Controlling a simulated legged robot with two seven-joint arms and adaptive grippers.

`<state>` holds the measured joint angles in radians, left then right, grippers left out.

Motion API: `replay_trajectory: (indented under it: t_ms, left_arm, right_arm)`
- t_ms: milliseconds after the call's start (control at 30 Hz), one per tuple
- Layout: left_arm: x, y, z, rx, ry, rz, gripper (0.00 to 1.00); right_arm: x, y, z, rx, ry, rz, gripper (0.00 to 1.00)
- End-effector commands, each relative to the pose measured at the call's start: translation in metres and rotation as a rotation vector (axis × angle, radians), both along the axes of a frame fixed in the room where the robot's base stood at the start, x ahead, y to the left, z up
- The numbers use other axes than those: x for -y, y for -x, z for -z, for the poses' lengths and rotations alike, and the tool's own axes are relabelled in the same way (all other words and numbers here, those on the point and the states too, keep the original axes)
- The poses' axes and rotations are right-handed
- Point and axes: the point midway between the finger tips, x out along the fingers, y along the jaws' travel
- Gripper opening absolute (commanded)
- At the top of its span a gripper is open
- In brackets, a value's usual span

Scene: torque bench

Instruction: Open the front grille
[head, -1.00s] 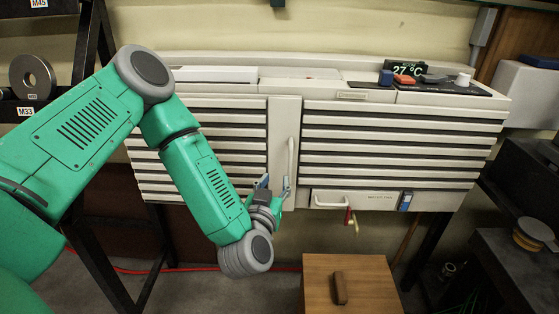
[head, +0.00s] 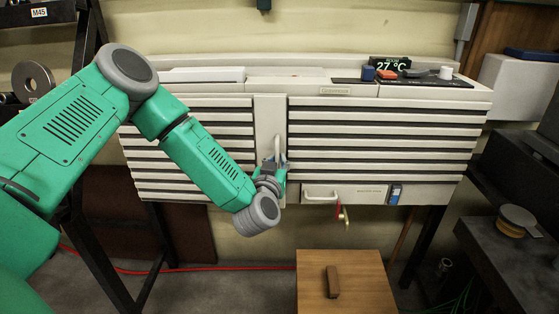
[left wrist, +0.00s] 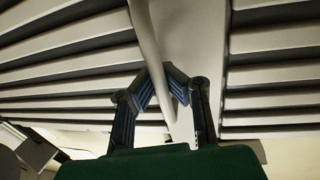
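The front grille (head: 385,136) is a wide off-white louvred panel with a plain vertical strip (head: 266,112) down its middle. A pale vertical bar handle (head: 277,145) stands on this strip. My left gripper (head: 275,165) is at the handle's lower part. In the left wrist view, the handle (left wrist: 146,35) runs down between the fingers of my left gripper (left wrist: 168,74), whose tips come together at it. The fingers look shut on the handle. The grille sits flush with the cabinet. My right gripper is in no view.
Below the grille is a white drawer (head: 350,194) with a handle, a red-and-brass hanging part (head: 342,214) and a blue switch (head: 395,193). A wooden box (head: 365,282) stands in front, low down. A dark side table (head: 500,255) is at the right. A temperature display (head: 390,64) tops the cabinet.

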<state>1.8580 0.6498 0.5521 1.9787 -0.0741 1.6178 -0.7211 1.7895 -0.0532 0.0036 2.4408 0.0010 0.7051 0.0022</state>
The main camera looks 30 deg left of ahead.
Motion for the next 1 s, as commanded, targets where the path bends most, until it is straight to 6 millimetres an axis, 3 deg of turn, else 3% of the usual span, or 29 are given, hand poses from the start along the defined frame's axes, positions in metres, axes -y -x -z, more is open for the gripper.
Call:
replay_trajectory:
  t_ms: [167, 200, 267, 300, 667, 767, 1000]
  left_arm:
    - [0.005, -0.003, -0.001, 0.006, 0.014, 0.032, 0.0]
    - [0.005, -0.003, -0.001, 0.006, 0.014, 0.032, 0.05]
    - [0.005, -0.003, -0.001, 0.006, 0.014, 0.031, 0.26]
    - [0.005, -0.003, -0.001, 0.006, 0.014, 0.03, 0.31]
    - [0.009, 0.002, -0.002, 0.005, 0.008, 0.026, 0.31]
    - [0.01, 0.013, 0.0, 0.003, 0.011, 0.027, 0.31]
    - [0.023, 0.061, 0.003, 0.001, 0.017, 0.029, 0.31]
  right_arm:
    - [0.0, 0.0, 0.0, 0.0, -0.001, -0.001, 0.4]
    - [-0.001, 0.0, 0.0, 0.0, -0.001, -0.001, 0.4]
    - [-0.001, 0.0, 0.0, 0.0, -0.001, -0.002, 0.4]
    - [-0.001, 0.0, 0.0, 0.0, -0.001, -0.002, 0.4]
    - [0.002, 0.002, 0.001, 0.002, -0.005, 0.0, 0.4]
    - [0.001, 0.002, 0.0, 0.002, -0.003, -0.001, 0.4]
    - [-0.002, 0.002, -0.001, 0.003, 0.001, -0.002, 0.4]
